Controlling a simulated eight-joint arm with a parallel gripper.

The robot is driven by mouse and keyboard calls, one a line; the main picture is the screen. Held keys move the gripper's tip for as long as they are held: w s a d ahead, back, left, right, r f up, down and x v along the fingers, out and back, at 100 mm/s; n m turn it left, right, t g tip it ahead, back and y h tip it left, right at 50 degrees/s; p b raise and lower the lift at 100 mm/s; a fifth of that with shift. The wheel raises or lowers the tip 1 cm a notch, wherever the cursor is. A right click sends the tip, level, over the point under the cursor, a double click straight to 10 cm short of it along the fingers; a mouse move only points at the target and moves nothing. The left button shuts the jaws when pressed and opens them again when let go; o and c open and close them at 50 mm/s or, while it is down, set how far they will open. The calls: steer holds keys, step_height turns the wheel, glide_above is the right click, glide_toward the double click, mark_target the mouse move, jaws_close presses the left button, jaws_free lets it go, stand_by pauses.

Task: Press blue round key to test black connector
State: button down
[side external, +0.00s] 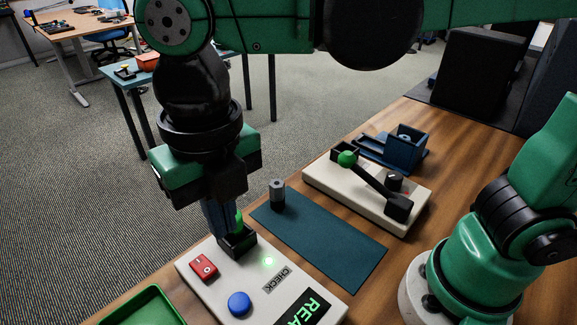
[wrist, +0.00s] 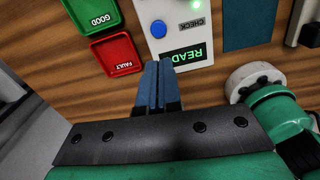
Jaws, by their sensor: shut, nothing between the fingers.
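The blue round key (side external: 239,303) sits on the white tester panel (side external: 335,310); it also shows in the wrist view (wrist: 159,27), just beyond my fingertips. My gripper (side external: 222,230) is shut and empty, with its blue fingers together (wrist: 158,64). In the side view the fingers overlap the far end of the panel, beside a black block (side external: 240,243) with a green piece rising from it. Whether this block holds the black connector I cannot tell. A small dark grey cylinder (side external: 278,194) stands on the teal mat (side external: 325,240). The display (wrist: 186,55) shows green "READ" lettering, partly cut off.
The panel has a red key (side external: 203,267) and a lit green lamp (side external: 268,261). A green GOOD tray (wrist: 92,14) and a red FAULT tray (wrist: 116,55) lie left. A white base (side external: 425,200) carries a green-knobbed lever (side external: 375,183); a blue holder (side external: 404,150) stands behind.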

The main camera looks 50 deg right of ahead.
mark_target(239, 301)
steer(key=shift+s+a+n, duration=0.2)
steer(key=shift+a+n, duration=0.1)
steer(key=shift+n, duration=0.3)
step_height(239, 301, down, 14)
stand_by(0.5)
steer(key=shift+w+f, duration=0.1)
steer(key=shift+f, duration=0.8)
step_height(239, 301, up, 15)
stand_by(0.6)
steer(key=shift+f, duration=0.15)
stand_by(0.3)
